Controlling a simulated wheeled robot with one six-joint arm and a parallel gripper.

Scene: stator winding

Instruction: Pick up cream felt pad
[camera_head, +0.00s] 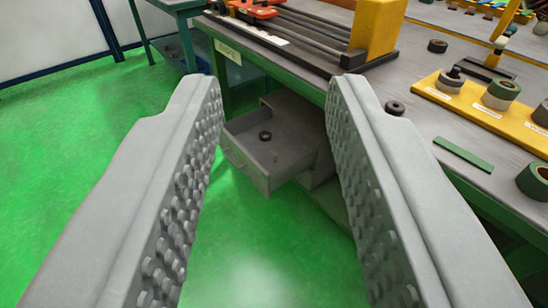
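My gripper (275,90) is open, with its two grey studded fingers wide apart and nothing between them. It is above the green floor, in front of the workbench. I cannot make out a cream felt pad anywhere in this view. Past the fingertips, a grey drawer (238,143) stands pulled out under the bench. A dark ring (265,135) lies in the drawer, with a very small brownish piece close to it. The fingers hide parts of the bench, drawer unit and floor.
The workbench (460,165) carries a yellow rack (455,103) with several tape rolls, a green strip (462,157), a loose green roll (534,181) and a black ring (394,108). A yellow block (377,30) on a rail fixture stands farther back. The green floor (90,140) at left is clear.

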